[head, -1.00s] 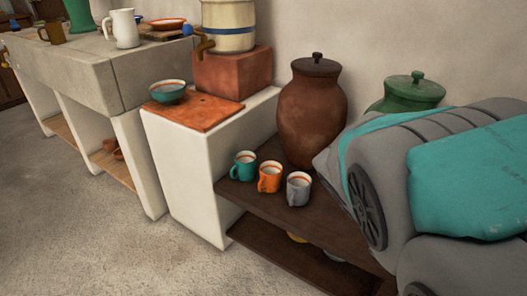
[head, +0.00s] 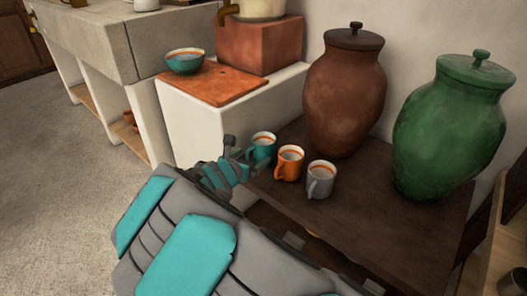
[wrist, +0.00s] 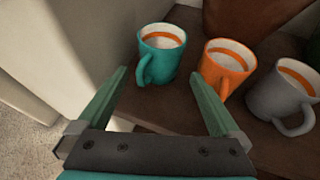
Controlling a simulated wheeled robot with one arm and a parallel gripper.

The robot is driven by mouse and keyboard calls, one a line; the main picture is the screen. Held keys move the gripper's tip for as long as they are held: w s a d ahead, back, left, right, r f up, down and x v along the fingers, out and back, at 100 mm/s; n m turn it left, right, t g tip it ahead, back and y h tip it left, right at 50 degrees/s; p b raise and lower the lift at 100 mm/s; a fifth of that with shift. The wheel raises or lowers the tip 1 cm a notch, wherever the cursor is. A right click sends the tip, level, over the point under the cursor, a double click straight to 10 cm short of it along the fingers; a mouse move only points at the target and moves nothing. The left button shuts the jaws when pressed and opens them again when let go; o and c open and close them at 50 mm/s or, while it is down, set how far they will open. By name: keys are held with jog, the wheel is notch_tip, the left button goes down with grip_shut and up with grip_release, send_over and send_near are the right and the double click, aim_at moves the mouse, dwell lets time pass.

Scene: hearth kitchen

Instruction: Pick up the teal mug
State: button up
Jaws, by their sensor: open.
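The teal mug (head: 262,147) stands upright on the dark wooden shelf, at the left end of a row of mugs. In the wrist view the teal mug (wrist: 160,54) is ahead of my gripper (wrist: 161,80), with its handle facing toward me. My gripper is open and empty, its two fingers spread, the mug lying just beyond and between the fingertips. In the head view my gripper (head: 236,152) is beside the mug's left side, and its fingers are partly hidden.
An orange mug (head: 289,163) and a grey mug (head: 321,180) stand close to the right. Behind are a brown jar (head: 345,95) and a green jar (head: 450,130). A white block (head: 190,120) with a terracotta board (head: 215,84) and a bowl (head: 185,62) rises on the left.

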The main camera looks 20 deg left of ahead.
aim_at(259, 153)
jog(key=x, duration=0.4)
jog(key=shift+w+d+f+b, duration=0.1)
jog(key=shift+w+f+b, duration=0.15)
jog(key=shift+w+b, duration=0.05)
jog(key=shift+f+b+x, duration=0.15)
jog(key=shift+b+x, duration=0.1)
jog(key=shift+x, duration=1.1)
jog(key=shift+f+b+x, duration=0.1)
jog(key=shift+b+x, duration=0.15)
jog(key=shift+x, duration=1.1)
jog(key=shift+s, duration=0.15)
jog(key=c, duration=1.1)
jog(key=shift+r, duration=0.15)
jog(key=shift+c, duration=0.2)
